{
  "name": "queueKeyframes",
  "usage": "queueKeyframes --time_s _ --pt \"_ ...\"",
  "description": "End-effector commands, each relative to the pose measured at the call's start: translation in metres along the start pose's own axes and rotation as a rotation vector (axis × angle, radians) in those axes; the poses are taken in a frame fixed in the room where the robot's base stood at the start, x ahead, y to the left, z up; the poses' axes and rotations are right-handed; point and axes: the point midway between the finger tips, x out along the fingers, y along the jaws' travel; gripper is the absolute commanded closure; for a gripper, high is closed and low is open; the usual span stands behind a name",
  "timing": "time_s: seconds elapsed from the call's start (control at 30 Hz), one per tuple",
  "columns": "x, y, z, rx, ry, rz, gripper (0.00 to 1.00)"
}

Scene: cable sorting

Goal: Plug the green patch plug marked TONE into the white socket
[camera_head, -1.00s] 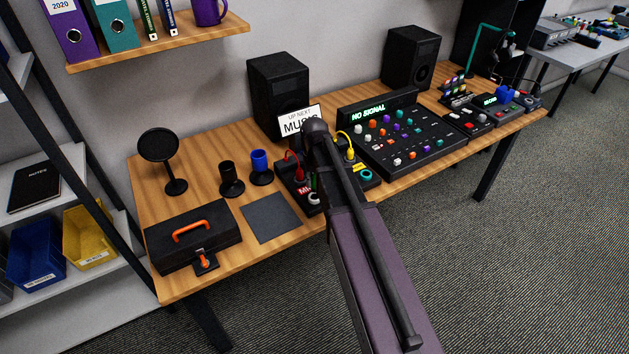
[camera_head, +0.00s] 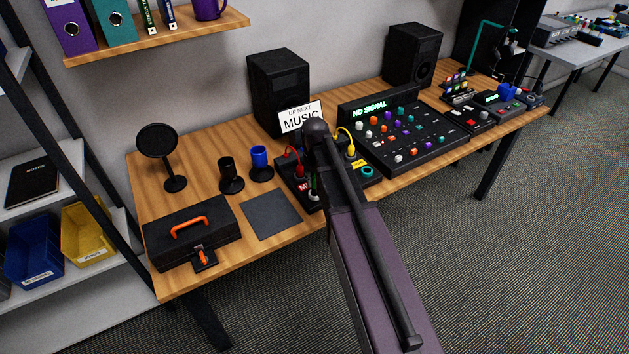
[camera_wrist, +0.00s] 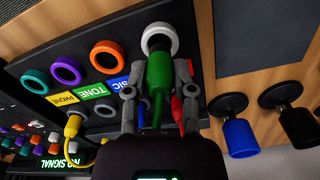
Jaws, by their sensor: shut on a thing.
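In the wrist view my gripper (camera_wrist: 155,98) is shut on the green plug (camera_wrist: 158,70), with one finger on each side of its body. The plug's dark front end points at the white socket ring (camera_wrist: 160,29) and overlaps its opening. I cannot tell whether the tip is inside or just in front. A green TONE label (camera_wrist: 90,91) lies on the black panel left of the plug. In the head view my arm hides the gripper and most of the plug.
Orange (camera_wrist: 109,44), purple (camera_wrist: 66,57) and teal (camera_wrist: 34,67) socket rings line the panel. A yellow plug (camera_wrist: 73,124) stands near my gripper's left side, a red plug (camera_wrist: 177,110) close by its right finger. The blue cup (camera_wrist: 239,137) stands right of the panel.

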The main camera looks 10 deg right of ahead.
Motion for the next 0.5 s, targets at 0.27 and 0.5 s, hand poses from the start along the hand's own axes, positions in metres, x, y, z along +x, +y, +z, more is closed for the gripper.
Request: queueKeyframes --time_s 0.27,0.5 --pt "0.0034 0.0004 -0.0001 0.001 0.000 0.000 1.00" --pt "0.0039 0.0007 -0.0001 0.001 0.000 0.000 1.00"
